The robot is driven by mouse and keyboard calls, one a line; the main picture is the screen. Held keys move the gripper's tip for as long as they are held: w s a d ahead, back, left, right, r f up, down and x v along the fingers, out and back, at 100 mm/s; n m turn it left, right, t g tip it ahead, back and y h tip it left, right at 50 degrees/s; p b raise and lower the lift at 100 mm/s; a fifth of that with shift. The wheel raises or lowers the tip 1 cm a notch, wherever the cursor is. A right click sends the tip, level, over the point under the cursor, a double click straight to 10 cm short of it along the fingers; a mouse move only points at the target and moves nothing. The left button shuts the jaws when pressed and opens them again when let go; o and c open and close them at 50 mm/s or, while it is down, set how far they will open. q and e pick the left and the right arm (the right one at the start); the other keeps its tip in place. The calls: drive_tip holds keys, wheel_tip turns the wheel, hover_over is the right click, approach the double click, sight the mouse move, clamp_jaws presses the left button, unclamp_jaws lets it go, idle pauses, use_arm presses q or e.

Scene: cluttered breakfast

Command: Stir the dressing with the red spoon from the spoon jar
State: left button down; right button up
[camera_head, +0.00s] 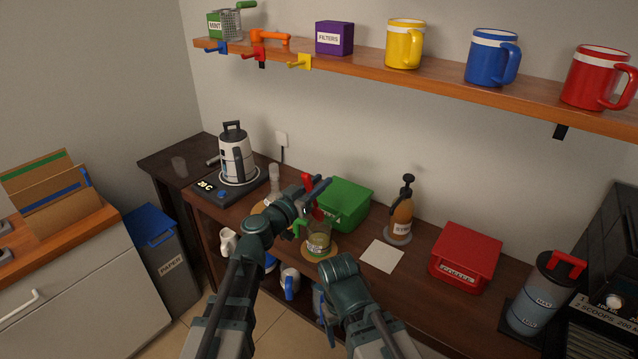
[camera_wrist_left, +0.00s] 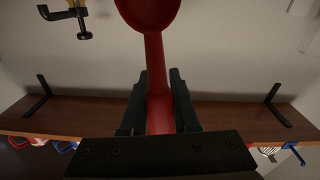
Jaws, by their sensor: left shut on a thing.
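My left gripper (camera_head: 318,192) is shut on the red spoon (camera_head: 307,181). In the left wrist view the spoon's handle (camera_wrist_left: 158,75) runs between the two fingers (camera_wrist_left: 160,100), with its round bowl partly cut off at the top edge. A glass cup of greenish dressing (camera_head: 319,240) with a green handle stands on a round cork mat (camera_head: 308,255). The gripper and spoon are above and just behind the cup in the head view; I cannot tell the exact gap. I cannot make out the spoon jar. My right arm is in front of the counter, its fingers hidden.
A green box (camera_head: 345,204) stands close behind the cup. A pump bottle (camera_head: 401,212), a pale square mat (camera_head: 382,256) and a red box (camera_head: 466,257) are to the right. A kettle (camera_head: 236,158) is at the left. A shelf with mugs (camera_head: 404,45) runs above.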

wheel_tip(320, 180, down, 9)
drive_tip(key=b, duration=0.8)
drive_tip(key=shift+f+b, duration=0.2)
drive_tip(key=shift+b, duration=0.2)
